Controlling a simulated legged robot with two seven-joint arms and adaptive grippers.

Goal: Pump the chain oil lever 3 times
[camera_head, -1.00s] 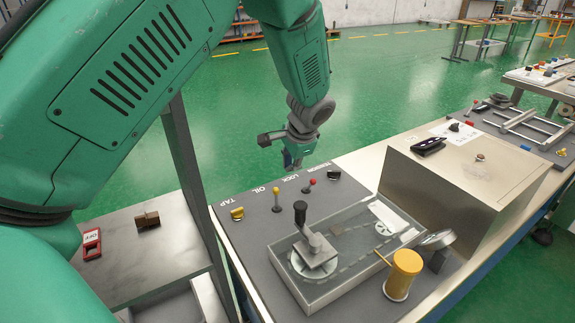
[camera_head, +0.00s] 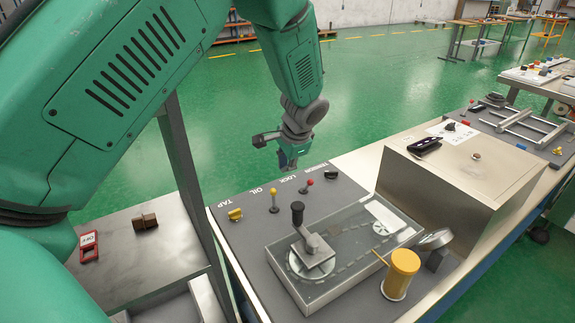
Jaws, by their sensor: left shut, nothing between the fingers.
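The chain oil lever is the small upright lever with a yellow knob (camera_head: 273,195) beside the OIL label on the grey panel. It stands about vertical. My left gripper (camera_head: 287,166) is shut and empty, pointing down above the panel's back edge. It is behind and slightly right of the yellow knob in the picture, apart from it. My right gripper is not in view.
A red-knobbed lever (camera_head: 308,188) stands by LOCK, with a black knob (camera_head: 331,172) to its right and a yellow tap (camera_head: 235,214) to the left. A clear-covered chain box (camera_head: 350,245) with a black-handled crank (camera_head: 298,213) and a yellow cup (camera_head: 401,275) lie nearer.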

